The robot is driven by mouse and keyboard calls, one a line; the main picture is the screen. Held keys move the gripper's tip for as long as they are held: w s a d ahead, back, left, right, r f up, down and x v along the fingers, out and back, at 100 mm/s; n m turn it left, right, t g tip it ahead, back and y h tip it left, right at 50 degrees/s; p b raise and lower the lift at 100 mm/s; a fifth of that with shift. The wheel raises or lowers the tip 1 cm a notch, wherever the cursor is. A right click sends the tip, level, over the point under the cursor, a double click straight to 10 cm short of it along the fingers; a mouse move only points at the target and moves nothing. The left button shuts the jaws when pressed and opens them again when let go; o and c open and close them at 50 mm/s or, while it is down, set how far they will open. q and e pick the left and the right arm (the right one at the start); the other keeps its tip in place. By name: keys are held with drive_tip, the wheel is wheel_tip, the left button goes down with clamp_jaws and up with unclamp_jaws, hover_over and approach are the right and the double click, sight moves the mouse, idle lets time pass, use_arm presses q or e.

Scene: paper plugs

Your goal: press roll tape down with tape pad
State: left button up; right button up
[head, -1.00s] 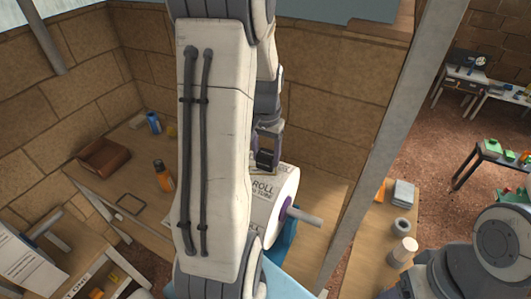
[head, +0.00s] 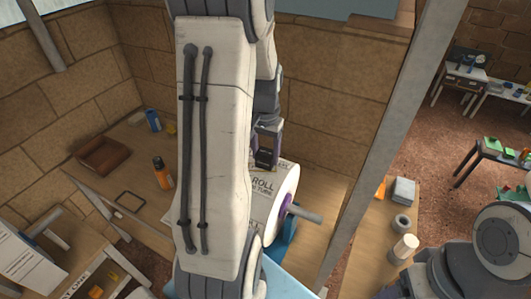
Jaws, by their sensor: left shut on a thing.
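A large white paper roll (head: 280,200) with printed lettering lies on its side on a blue stand (head: 285,240), with a grey rod out of its purple core on the right. My left gripper (head: 266,163) points down at the top of the roll, at or just above its surface. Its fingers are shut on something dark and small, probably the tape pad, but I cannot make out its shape. The tape on the roll is not clear to see. My left arm hides the left part of the roll. My right gripper is out of view.
The wooden bench holds an orange bottle (head: 162,173), a blue can (head: 153,121) and a brown tray (head: 102,155). A grey post (head: 385,150) stands right of the roll.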

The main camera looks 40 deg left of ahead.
use_arm(q)
drive_tip(key=shift+f+b, duration=0.35)
drive_tip(key=shift+f, duration=0.2)
idle(1.3)
wheel_tip(320, 180, up, 7)
drive_tip(key=p, duration=0.6)
drive_tip(key=shift+p, duration=0.3)
idle(0.3)
